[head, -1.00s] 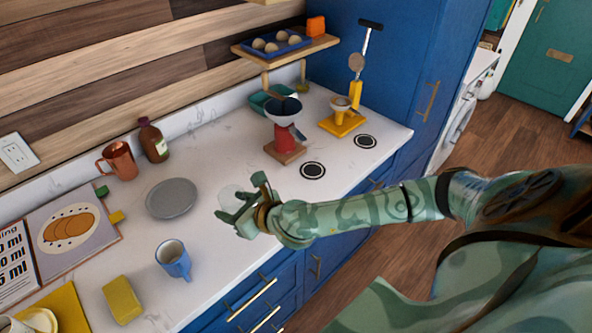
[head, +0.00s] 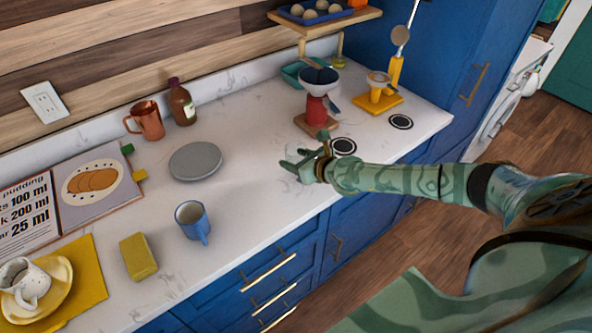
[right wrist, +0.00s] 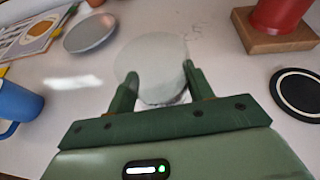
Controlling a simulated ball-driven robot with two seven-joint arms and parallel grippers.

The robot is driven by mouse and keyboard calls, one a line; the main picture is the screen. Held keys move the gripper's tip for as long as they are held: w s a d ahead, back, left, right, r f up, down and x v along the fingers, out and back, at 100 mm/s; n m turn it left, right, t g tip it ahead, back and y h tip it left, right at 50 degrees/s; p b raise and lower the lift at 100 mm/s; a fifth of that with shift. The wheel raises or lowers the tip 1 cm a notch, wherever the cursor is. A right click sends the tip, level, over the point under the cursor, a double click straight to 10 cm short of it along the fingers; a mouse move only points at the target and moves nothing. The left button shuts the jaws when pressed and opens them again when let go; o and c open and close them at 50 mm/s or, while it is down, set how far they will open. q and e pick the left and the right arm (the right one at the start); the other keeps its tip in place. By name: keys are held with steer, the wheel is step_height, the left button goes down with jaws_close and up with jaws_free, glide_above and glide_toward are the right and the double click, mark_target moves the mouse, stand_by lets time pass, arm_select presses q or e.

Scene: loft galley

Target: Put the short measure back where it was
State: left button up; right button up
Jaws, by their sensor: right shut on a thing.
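The short measure (right wrist: 160,62) looks like a clear, whitish round vessel in the right wrist view, between my right fingers (right wrist: 160,82). My right gripper (head: 304,165) is shut on it, above or at the white worktop between the grey plate and the near black ring. The vessel hardly shows in the head view, and I cannot tell whether it touches the worktop. The near black-and-white ring mark (head: 343,146) is empty, just right of the gripper; it also shows in the right wrist view (right wrist: 300,93). A second ring (head: 400,122) is empty too. My left gripper is out of view.
A grey plate (head: 195,161), blue mug (head: 191,219), copper jug (head: 147,119) and brown bottle (head: 181,104) stand left. The worktop between mug and gripper is clear.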

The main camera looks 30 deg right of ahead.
step_height(320, 180, down, 4)
steer(key=shift+r+b, duration=0.25)
steer(key=shift+b, duration=0.6)
steer(key=shift+r, duration=0.1)
steer(key=o, duration=1)
steer(key=shift+o, duration=0.2)
steer(key=shift+r, duration=0.15)
steer(key=p+v, duration=0.1)
steer(key=v, duration=1.1)
steer(key=shift+p, duration=0.4)
